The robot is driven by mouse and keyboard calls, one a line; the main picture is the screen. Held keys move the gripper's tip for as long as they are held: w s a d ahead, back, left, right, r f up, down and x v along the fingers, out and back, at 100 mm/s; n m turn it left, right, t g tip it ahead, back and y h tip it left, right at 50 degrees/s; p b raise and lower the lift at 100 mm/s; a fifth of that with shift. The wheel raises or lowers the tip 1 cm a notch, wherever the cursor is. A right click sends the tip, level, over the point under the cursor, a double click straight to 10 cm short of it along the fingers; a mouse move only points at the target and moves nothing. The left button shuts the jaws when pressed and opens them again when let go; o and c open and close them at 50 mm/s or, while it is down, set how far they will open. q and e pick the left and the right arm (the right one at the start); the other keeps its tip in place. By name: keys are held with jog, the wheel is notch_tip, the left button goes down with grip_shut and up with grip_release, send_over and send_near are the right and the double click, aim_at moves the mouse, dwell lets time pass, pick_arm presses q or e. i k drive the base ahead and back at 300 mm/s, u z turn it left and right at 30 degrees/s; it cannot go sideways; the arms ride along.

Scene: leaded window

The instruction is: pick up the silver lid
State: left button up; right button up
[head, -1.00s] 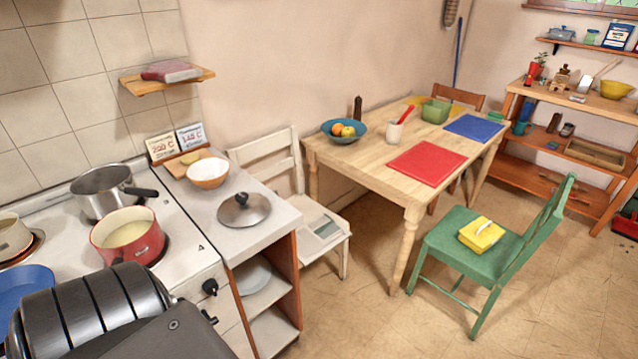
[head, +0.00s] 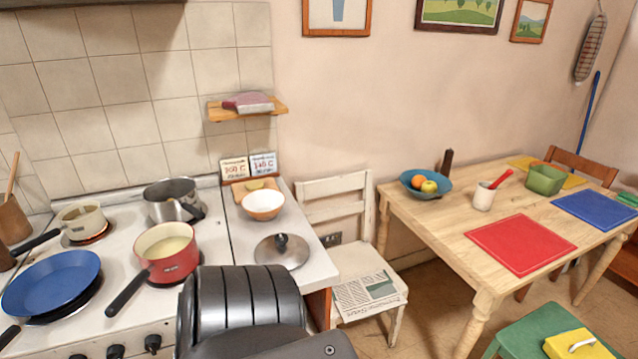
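The silver lid (head: 282,252) is a round, flat metal lid with a dark knob. It lies on the white counter (head: 318,266) to the right of the stove. One of my arms, dark and ribbed, rises from the bottom middle of the head view, and its upper edge comes close below the lid in the picture. Neither gripper's fingers show.
A white and orange bowl (head: 263,204) stands behind the lid on the counter. A red pot (head: 166,254), a steel pot (head: 171,199) and a blue pan (head: 50,283) stand on the stove at left. A white chair (head: 345,236) stands right of the counter.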

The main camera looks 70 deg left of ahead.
aim_at(290, 250)
jog(key=i, duration=1.1)
jog(key=u, duration=1.65)
